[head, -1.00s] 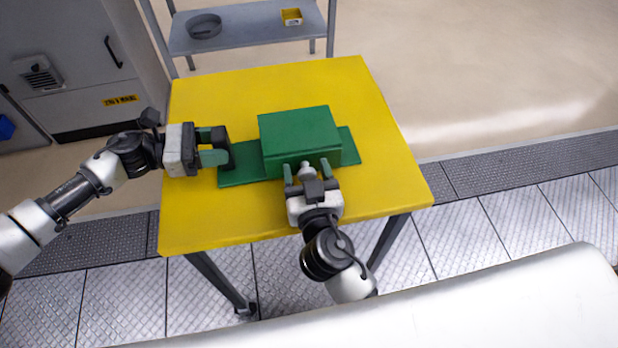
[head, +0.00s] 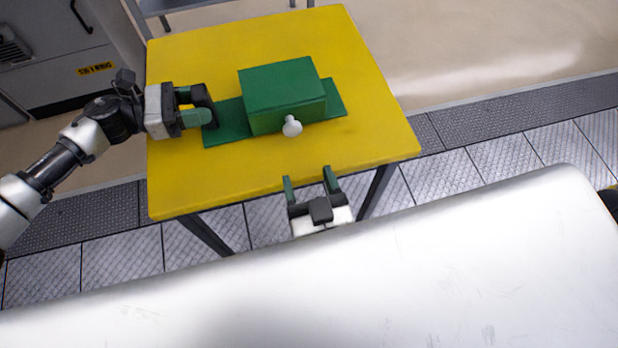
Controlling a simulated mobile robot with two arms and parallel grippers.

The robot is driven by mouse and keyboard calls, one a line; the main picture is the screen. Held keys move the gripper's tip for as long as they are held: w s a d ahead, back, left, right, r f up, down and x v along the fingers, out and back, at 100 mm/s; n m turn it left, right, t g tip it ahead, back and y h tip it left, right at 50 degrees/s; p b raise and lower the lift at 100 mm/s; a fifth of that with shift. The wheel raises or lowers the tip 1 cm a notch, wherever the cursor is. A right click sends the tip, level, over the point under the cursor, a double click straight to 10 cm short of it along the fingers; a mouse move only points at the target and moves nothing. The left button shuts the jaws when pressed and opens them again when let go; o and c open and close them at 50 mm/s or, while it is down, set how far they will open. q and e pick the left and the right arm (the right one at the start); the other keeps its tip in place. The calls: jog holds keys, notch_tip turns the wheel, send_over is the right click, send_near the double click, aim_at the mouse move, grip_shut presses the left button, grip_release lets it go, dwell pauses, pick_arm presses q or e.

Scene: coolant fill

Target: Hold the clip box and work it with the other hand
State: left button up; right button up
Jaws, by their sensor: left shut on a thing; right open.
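The green clip box (head: 283,92) sits on a flat green base plate (head: 227,127) on the yellow table. A white round knob (head: 292,126) sticks out from its front side. My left gripper (head: 205,108) is at the left end of the base plate, shut on a dark upright part there, which its fingers partly hide. My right gripper (head: 308,178) is open and empty, in front of the box and apart from the knob, by the table's front edge. The box's lid looks closed.
The yellow table (head: 375,125) is bare around the box, with free room behind it and to the right. A grey cabinet (head: 60,60) stands at the far left. Part of a grey shelf (head: 180,5) shows behind the table.

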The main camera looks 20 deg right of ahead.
dwell(0.3)
pick_arm(q)
jog(key=o, duration=0.9)
